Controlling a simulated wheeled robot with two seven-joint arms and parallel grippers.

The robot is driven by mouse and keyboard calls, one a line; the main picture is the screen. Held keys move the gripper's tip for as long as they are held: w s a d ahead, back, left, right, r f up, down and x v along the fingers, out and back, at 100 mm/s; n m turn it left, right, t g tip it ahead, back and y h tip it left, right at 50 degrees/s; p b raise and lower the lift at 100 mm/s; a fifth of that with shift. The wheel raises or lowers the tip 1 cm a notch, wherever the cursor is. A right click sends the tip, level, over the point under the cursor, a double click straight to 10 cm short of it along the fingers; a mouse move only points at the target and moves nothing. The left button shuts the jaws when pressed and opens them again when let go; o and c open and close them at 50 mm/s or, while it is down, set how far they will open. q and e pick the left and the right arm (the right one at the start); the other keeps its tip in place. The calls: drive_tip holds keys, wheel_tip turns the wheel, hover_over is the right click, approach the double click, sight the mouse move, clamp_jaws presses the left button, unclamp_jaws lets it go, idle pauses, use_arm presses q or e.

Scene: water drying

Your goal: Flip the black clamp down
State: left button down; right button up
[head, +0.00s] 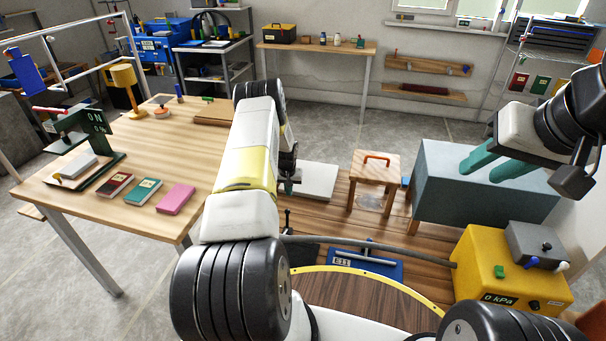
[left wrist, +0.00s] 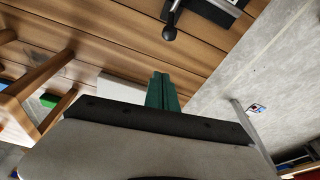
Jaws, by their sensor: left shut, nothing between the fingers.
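The black clamp (head: 287,218) shows in the head view as a thin upright lever, partly hidden behind my left arm. In the left wrist view its black lever with a ball end (left wrist: 170,32) is at the top, with a metal and black base beside it. My left gripper (head: 289,188) is mostly hidden by its own arm in the head view. In the left wrist view its green fingers (left wrist: 162,92) are together and empty, apart from the lever. My right gripper (head: 496,162) has its two teal fingers apart, in front of a grey-blue box.
A wooden table (head: 140,160) with books stands at left. A wooden stool (head: 376,170), white slab (head: 316,181), grey-blue box (head: 480,190) and yellow pressure unit (head: 500,280) are at right. A grey hose (head: 370,247) runs to the yellow unit. A blue E11 item (head: 380,268) lies nearby.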

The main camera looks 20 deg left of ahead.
sight(287, 222)
use_arm(q)
wheel_tip(287, 222, down, 6)
drive_tip(key=s, duration=0.2)
drive_tip(key=shift+s+d+r, duration=0.2)
drive_tip(key=shift+s+r, duration=0.05)
idle(0.3)
